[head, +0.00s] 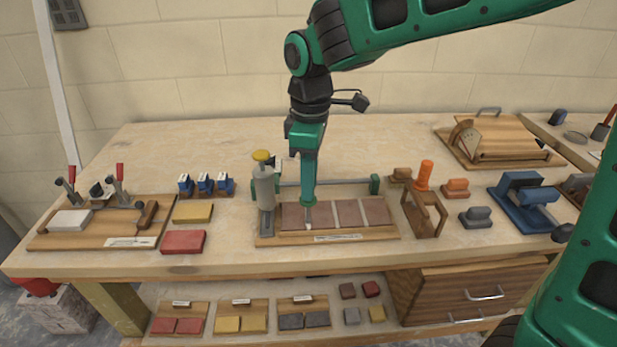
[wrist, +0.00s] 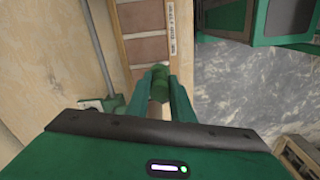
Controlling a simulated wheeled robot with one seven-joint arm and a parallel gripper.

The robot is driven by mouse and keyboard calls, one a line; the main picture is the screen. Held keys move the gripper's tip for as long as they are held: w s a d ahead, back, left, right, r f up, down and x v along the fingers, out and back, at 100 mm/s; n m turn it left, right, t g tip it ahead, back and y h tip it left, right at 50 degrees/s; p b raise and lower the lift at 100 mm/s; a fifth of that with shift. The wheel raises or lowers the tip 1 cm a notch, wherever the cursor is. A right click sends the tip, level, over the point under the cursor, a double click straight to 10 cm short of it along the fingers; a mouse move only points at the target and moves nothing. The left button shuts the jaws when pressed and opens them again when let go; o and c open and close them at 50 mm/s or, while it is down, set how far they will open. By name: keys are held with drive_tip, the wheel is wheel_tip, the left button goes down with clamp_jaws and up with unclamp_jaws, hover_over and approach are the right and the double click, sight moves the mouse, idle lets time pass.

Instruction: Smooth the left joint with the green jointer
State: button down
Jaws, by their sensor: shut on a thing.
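A wooden board (head: 325,238) with several reddish-brown tiles in a row, split by pale joints, sits mid-table; its printed label (wrist: 172,28) and some tiles (wrist: 148,48) show in the wrist view. My gripper (head: 308,203) points down over the left part of the row, at the left joint between the first tile (head: 292,217) and its neighbour, and hides part of that joint. In the wrist view the fingers are shut on the green jointer (wrist: 160,82). I cannot tell whether its tip touches the joint.
A grey device with a yellow knob (head: 262,157) stands at the board's left end, and a metal rail runs behind the tiles. A wooden stand (head: 425,215) with an orange-handled tool is close on the right. Yellow (head: 193,213) and red blocks lie to the left.

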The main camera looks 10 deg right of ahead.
drive_tip(key=shift+s, duration=0.35)
drive_tip(key=shift+s, duration=0.55)
wheel_tip(320, 180, up, 7)
idle(1.0)
drive_tip(key=shift+w+a, duration=0.1)
idle(0.4)
